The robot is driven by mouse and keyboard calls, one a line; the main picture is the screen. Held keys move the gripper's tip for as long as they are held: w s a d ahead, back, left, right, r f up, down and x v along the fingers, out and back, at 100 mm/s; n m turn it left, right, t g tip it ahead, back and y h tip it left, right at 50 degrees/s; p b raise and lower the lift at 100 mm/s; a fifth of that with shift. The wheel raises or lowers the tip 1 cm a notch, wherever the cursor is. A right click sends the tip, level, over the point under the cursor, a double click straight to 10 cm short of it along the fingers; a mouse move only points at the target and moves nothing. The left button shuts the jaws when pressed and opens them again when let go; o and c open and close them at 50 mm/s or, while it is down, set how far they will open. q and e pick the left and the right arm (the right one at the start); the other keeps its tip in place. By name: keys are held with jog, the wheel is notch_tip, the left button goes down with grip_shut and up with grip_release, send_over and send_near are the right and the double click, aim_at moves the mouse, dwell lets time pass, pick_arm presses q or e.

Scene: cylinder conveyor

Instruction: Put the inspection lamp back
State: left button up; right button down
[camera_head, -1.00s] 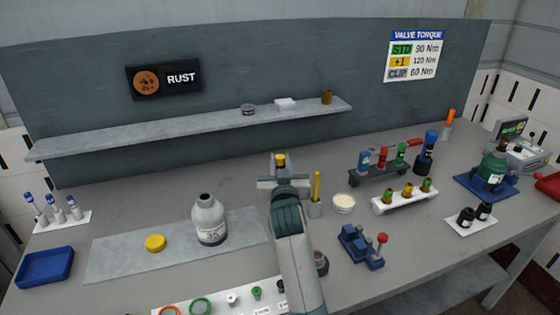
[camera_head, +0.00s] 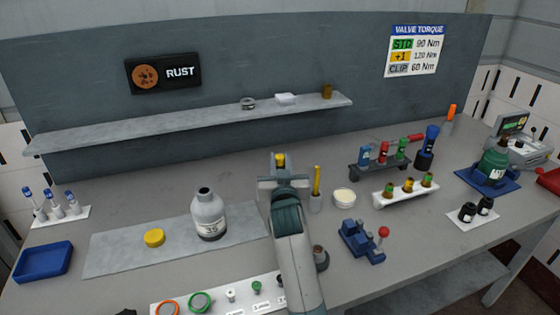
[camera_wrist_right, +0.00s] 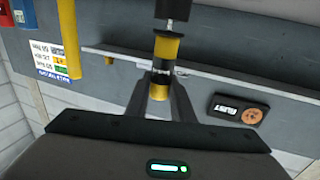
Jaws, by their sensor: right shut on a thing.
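My right gripper (camera_head: 281,173) is above the middle of the bench. It is shut on a small yellow-and-black cylinder, which appears to be the inspection lamp (camera_head: 281,159). In the right wrist view, which is upside down, the lamp (camera_wrist_right: 166,50) stands between the fingertips (camera_wrist_right: 160,88). A silvery neck and a dark part show at its far end, cut off by the frame. In the head view my arm hides the bench under the gripper, and I cannot tell whether the lamp touches anything. My left gripper is not in view.
A grey cup with a yellow stick (camera_head: 317,182) stands just right of the gripper. A grey bottle (camera_head: 209,215) and a yellow lid (camera_head: 154,238) are on the mat to the left. A wall shelf (camera_head: 190,121) is behind. A blue clamp-like device (camera_head: 357,240) stands front right.

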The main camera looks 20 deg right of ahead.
jog(key=shift+f+b, duration=0.3)
jog(key=shift+f, duration=0.25)
jog(key=c, duration=1.5)
grip_release()
jog(key=shift+o, duration=0.2)
jog(key=shift+r, duration=0.1)
jog(key=shift+r+p, duration=2.85)
jog(key=shift+r, duration=0.15)
jog(key=shift+a, duration=0.15)
